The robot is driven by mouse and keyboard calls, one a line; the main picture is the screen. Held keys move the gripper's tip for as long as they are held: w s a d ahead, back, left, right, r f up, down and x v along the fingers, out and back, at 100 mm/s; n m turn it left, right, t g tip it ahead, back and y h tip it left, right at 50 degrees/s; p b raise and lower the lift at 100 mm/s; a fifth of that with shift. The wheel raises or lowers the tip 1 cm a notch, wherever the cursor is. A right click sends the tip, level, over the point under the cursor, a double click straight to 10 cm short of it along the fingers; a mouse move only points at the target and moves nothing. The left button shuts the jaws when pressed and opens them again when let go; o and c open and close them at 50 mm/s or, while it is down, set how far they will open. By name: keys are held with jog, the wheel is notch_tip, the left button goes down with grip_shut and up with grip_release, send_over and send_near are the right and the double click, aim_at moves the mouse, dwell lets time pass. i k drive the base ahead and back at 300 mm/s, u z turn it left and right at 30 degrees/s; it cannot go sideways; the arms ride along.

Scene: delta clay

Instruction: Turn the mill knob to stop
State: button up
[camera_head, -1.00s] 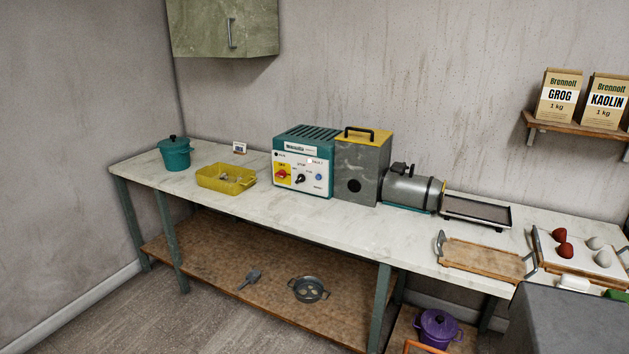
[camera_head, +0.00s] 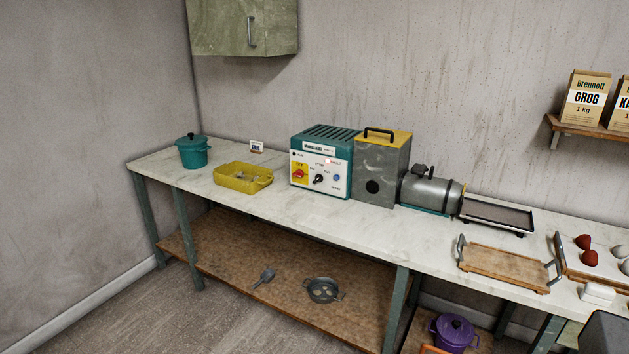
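The mill's control box (camera_head: 322,160) is teal with a white front panel and stands on the white workbench. A black knob (camera_head: 318,179) sits in the middle of the panel, with small lettering around it that is too small to read surely. A red knob on a yellow plate (camera_head: 299,174) is at its left and a blue button (camera_head: 337,178) at its right. Right of the box stand a grey housing with a yellow top (camera_head: 383,168) and a grey drum (camera_head: 432,191). My gripper does not show in this view.
A yellow tray (camera_head: 243,178) and a teal lidded pot (camera_head: 192,151) stand left of the box. A wooden tray (camera_head: 505,268) lies at the right. The benchtop (camera_head: 330,215) before the box is clear. A green cabinet (camera_head: 243,27) hangs above.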

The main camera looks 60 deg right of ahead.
aim_at(318, 179)
jog(key=u, duration=0.05)
jog(key=i, duration=1)
jog(key=z, duration=0.05)
